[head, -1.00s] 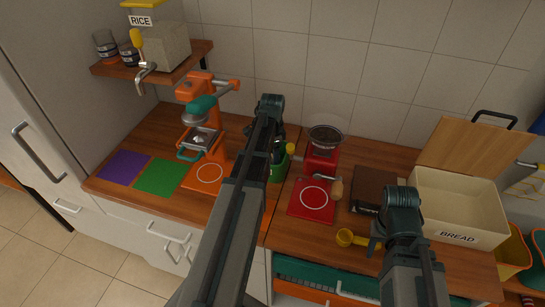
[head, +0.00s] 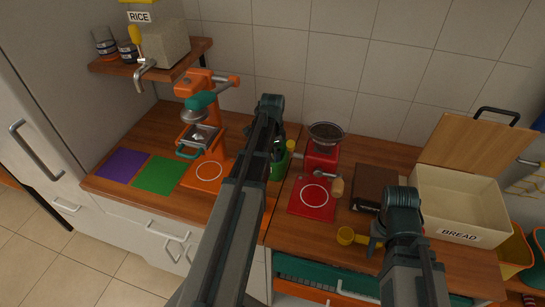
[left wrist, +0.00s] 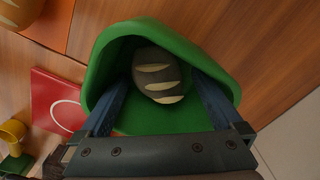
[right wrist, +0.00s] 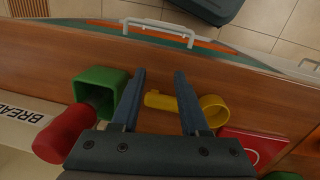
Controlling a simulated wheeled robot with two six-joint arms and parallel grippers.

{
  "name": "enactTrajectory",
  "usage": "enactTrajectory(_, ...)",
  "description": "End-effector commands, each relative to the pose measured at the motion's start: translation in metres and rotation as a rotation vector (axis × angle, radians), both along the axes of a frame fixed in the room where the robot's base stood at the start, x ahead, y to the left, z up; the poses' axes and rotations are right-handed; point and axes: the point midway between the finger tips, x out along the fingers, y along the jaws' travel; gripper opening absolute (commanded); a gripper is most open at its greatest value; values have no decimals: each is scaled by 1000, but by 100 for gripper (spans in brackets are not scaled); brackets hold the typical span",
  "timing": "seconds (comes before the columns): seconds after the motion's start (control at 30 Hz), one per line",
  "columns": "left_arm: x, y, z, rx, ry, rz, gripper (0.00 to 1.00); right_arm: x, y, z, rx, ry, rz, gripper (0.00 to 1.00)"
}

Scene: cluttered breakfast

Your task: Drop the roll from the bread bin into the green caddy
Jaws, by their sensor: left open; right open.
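The green caddy (left wrist: 125,40) fills the middle of the left wrist view. In the head view the caddy (head: 279,166) shows beside the left arm, partly hidden by it. A dark roll (left wrist: 158,72) with pale slashes lies inside the caddy. My left gripper (left wrist: 160,85) is open, its fingers reaching into the caddy on either side of the roll. The cream bread bin (head: 460,205), labelled BREAD, stands at the right with its wooden lid up; no roll shows in it. My right gripper (right wrist: 160,75) is open and empty above the counter's front part, left of the bin.
A yellow scoop (right wrist: 213,108) lies below the right gripper, near a green square container (right wrist: 98,88) and a red cylinder (right wrist: 65,135). A red grinder (head: 321,157) and red mat (head: 312,199) are right of the caddy. An orange press (head: 205,130) stands to the left.

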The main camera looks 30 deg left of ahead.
Motion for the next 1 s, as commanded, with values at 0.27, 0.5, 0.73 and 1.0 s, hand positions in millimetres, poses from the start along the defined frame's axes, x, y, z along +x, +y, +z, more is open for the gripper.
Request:
enactTrajectory(0.27,0,0,13,0,0,0,100,0,0,13,0,0,0,45)
enactTrajectory(0.5,0,0,42,0,0,0,100,0,0,42,0,0,0,45)
enactTrajectory(0.73,0,0,76,0,0,0,100,0,0,76,0,0,1,45)
enactTrajectory(1.0,0,0,116,0,0,0,100,0,0,116,0,0,2,45)
